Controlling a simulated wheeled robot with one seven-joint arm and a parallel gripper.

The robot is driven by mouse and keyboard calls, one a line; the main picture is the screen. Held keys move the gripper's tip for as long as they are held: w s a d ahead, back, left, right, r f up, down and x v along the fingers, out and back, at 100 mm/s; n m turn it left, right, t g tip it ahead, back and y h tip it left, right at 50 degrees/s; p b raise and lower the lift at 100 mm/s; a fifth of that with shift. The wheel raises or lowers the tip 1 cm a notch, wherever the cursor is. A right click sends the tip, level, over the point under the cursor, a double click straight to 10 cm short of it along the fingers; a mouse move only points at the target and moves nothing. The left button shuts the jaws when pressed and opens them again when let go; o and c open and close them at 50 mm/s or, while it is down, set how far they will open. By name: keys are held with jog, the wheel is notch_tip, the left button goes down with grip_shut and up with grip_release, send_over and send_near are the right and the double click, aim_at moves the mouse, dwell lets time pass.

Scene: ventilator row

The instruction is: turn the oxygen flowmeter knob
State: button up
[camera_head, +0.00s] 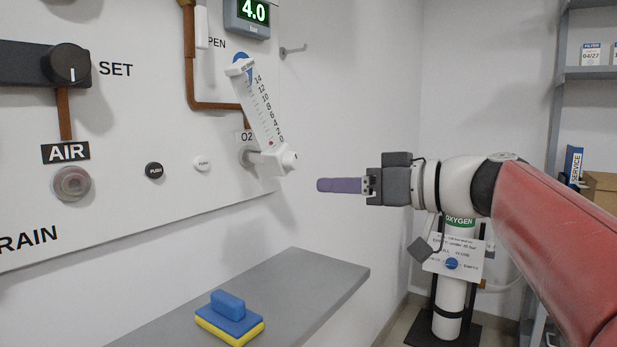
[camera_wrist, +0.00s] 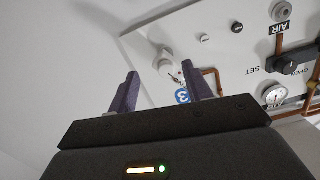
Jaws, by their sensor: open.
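The oxygen flowmeter is a white scaled tube (camera_head: 264,108) on the wall panel, tilted, with a white knob (camera_head: 289,160) at its lower right end. A red mark shows low in the tube, near 0 on the scale. My gripper (camera_head: 322,185) has purple fingers and is to the right of the knob and slightly below it in the head view, apart from it. In the wrist view the fingers of my gripper (camera_wrist: 162,84) are spread with nothing between them, and the flowmeter's white body (camera_wrist: 168,62) shows beyond the gap, partly hidden.
A grey shelf (camera_head: 325,279) juts out below the panel, with a blue and yellow sponge block (camera_head: 230,315) on it. An oxygen cylinder (camera_head: 450,295) stands at the back right beneath my arm. A copper pipe (camera_head: 190,75) and a black SET knob (camera_head: 70,64) are left on the panel.

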aim_at(298, 162)
jog(key=shift+n+y, duration=0.7)
jog(key=w+a+r, duration=0.1)
jog(key=a, duration=0.1)
jog(key=w+a+r+p, duration=0.1)
jog(key=w+a, duration=0.1)
jog(key=w+a+r, duration=0.1)
jog(key=w+a, duration=0.1)
jog(key=shift+p, duration=0.3)
jog(key=shift+f, duration=0.1)
jog(key=shift+c, duration=0.4)
jog(key=shift+s, duration=0.1)
jog(key=c, duration=0.9)
jog(key=shift+m+b, duration=0.3)
